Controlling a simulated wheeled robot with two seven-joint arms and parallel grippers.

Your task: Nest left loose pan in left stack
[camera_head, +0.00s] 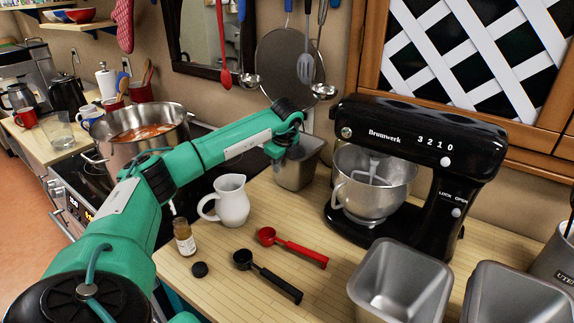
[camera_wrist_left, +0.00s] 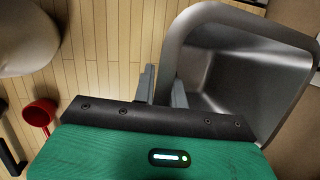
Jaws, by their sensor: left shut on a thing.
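A grey metal loaf pan (camera_head: 297,172) stands at the back of the counter, left of the mixer, under the end of my left arm. In the left wrist view the same pan (camera_wrist_left: 240,45) fills the upper right, its inside empty. My left gripper (camera_wrist_left: 164,82) is shut on the pan's wall, one finger on each side of it. In the head view the fingers are mostly hidden by the wrist. Two more grey pans stand at the front right, one left (camera_head: 400,283) and one right (camera_head: 518,295). I cannot tell whether either is a stack. My right gripper is not in view.
A black stand mixer (camera_head: 425,150) with a steel bowl stands right of the held pan. A white jug (camera_head: 230,202), a small jar (camera_head: 184,238), a red scoop (camera_head: 290,246) and a black scoop (camera_head: 268,276) lie nearer. A large pot (camera_head: 145,135) is on the stove.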

